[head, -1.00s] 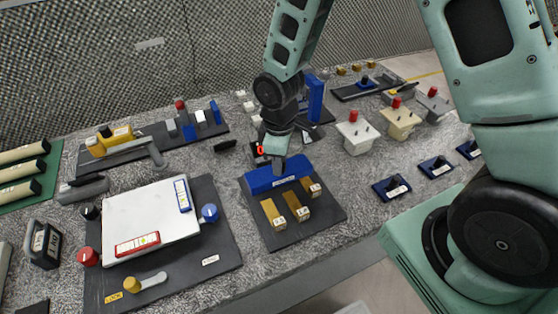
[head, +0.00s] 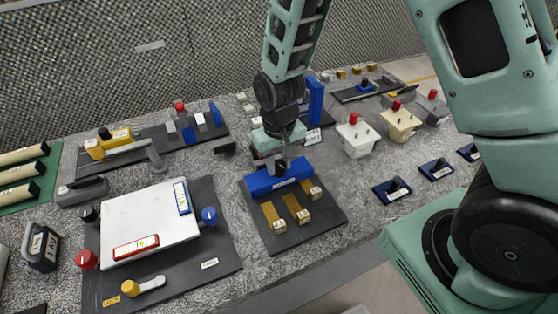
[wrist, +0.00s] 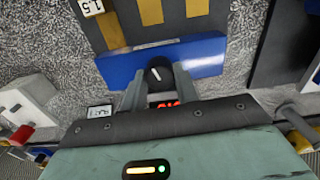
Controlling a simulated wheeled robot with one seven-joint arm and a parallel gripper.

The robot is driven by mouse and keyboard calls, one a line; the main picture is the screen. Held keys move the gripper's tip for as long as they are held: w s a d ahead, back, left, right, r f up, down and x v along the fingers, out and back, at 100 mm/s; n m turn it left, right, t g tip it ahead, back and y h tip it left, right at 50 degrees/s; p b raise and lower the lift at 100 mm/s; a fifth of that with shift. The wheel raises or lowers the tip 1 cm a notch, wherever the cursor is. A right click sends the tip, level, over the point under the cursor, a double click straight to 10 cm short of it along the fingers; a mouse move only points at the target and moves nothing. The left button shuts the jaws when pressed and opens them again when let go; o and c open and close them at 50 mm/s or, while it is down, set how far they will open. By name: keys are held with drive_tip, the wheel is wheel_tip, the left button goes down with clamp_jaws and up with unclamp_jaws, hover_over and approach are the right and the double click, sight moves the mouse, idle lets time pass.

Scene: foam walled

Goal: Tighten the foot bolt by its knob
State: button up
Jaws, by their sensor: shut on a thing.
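A black round knob (wrist: 157,74) with a white line on it sits at a blue block (wrist: 190,58), which also shows in the head view (head: 262,186). My gripper (wrist: 150,88) has its two fingers on either side of the knob and is shut on it. In the head view my gripper (head: 279,165) points down at the back of the blue block and mostly hides the knob. A red lit display (wrist: 165,104) shows just behind the fingers, partly covered. The bolt's shaft is hidden.
The blue block stands on a dark plate (head: 274,236) with several brass strips carrying number tags. A white panel (head: 150,222) with coloured knobs lies to the left. White boxes with red buttons (head: 353,119) stand to the right.

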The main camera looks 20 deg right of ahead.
sight(279, 165)
drive_tip(key=shift+m, duration=1.1)
drive_tip(key=o, duration=1)
drive_tip(key=shift+r, duration=0.1)
wheel_tip(279, 165, up, 17)
drive_tip(key=shift+r+b, duration=0.15)
drive_tip(key=shift+b, duration=0.25)
